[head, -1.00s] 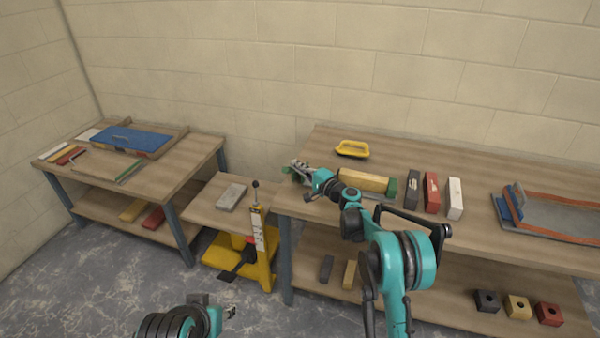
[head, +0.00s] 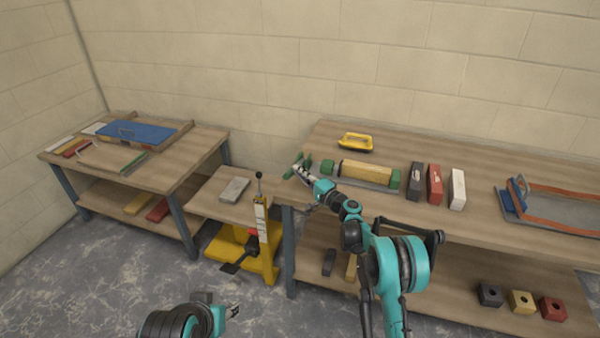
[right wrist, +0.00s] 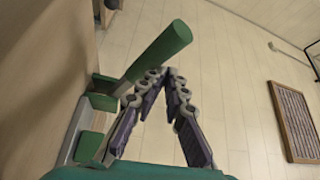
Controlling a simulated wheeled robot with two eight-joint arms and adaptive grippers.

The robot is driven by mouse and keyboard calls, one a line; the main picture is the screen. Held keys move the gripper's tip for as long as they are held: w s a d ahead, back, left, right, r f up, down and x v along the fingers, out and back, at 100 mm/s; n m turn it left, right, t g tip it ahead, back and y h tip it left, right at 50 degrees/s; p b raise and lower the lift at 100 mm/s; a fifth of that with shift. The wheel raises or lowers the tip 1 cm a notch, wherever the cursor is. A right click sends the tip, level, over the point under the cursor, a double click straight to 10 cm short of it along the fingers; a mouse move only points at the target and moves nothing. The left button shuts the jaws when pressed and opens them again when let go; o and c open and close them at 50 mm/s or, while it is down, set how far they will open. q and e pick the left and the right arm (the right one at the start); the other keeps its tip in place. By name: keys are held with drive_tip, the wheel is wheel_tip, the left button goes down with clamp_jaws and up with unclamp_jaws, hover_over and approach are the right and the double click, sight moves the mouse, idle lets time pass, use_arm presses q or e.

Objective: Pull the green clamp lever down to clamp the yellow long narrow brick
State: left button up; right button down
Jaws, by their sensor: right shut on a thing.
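The yellow long narrow brick (head: 366,171) lies in a grey clamp on the right bench, between a green block (head: 394,179) and another green piece (head: 327,167). The green clamp lever (head: 292,171) is at the clamp's left end, partly hidden by my right gripper (head: 301,170). In the right wrist view the lever (right wrist: 162,50) slants up to the right, and the gripper (right wrist: 170,72) has its fingertips close together at it, shut on it. My left gripper (head: 233,310) is low in the head view, away from the benches; its fingers are too small to judge.
A yellow-handled tool (head: 356,141) lies behind the brick. Black (head: 415,181), red (head: 434,183) and white (head: 457,188) bricks stand right of the clamp. A yellow lift cart (head: 262,240) with a grey brick (head: 234,189) stands left of the bench (head: 500,232).

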drive_tip(key=shift+s+a+f, duration=0.2)
drive_tip(key=shift+a, duration=0.25)
wheel_tip(320, 180, up, 4)
drive_tip(key=w+d+p, duration=0.1)
drive_tip(key=p, duration=0.1)
drive_tip(key=s+d+f, duration=0.1)
drive_tip(key=d, duration=0.2)
drive_tip(key=s+d+f+p, duration=0.1)
drive_tip(key=d+f, duration=0.1)
drive_tip(key=s+d+f+p, duration=0.1)
drive_tip(key=s+d, duration=0.1)
drive_tip(key=d, duration=0.1)
drive_tip(key=shift+d+f, duration=0.35)
drive_tip(key=shift+f, duration=0.05)
